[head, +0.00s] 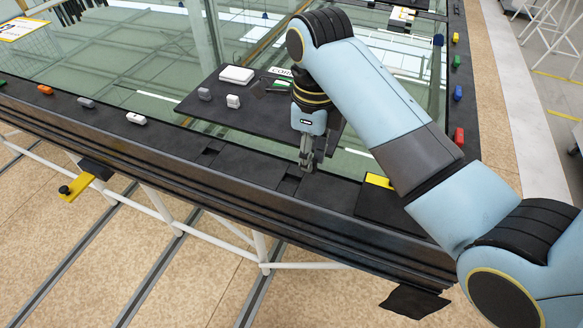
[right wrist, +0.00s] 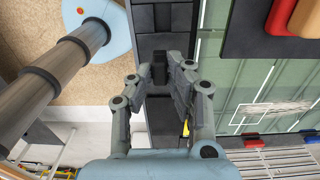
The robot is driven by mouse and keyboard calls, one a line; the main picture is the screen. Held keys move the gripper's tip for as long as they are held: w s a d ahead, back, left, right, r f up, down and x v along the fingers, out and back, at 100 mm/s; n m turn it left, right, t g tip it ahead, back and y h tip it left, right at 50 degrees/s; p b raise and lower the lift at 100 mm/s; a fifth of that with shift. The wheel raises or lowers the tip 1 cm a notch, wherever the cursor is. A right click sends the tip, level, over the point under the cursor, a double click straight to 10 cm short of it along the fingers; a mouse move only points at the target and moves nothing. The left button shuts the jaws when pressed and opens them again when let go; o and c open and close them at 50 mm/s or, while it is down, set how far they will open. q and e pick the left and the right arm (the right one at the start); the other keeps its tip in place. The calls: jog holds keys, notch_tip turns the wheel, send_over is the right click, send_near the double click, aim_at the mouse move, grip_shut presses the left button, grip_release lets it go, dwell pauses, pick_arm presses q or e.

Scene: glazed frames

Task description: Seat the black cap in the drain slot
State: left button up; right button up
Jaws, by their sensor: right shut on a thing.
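My right gripper (head: 307,163) is just above the black frame's front rail (head: 250,172). In the right wrist view, the right gripper (right wrist: 160,78) is shut on a small black cap (right wrist: 159,62) between its fingertips. In the head view the cap cannot be told apart from the fingers and the dark rail. A dark recess (head: 290,184), which looks like a drain slot, lies in the rail just below and left of the fingertips. Whether the cap touches the rail cannot be told. My left gripper is not in view.
A black mat (head: 200,112) on the glass carries a white box (head: 237,75) and small grey blocks (head: 233,102). Coloured blocks line the rails, including a red one (head: 459,137). A black pad with a yellow piece (head: 377,181) lies right of the gripper. A yellow clamp (head: 78,185) juts from the front.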

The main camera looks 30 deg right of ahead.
jog(key=w+a+f, duration=0.1)
jog(key=w+f, duration=0.1)
jog(key=w, duration=0.1)
jog(key=shift+a+f, duration=0.1)
jog(key=shift+a, duration=0.3)
jog(key=shift+f+p, duration=0.45)
jog(key=shift+f, duration=1.6)
jog(key=o, duration=0.8)
jog(key=shift+f, duration=0.1)
jog(key=shift+c, duration=0.2)
notch_tip(320, 180, up, 12)
jog(key=b, duration=0.1)
jog(key=shift+b, duration=0.35)
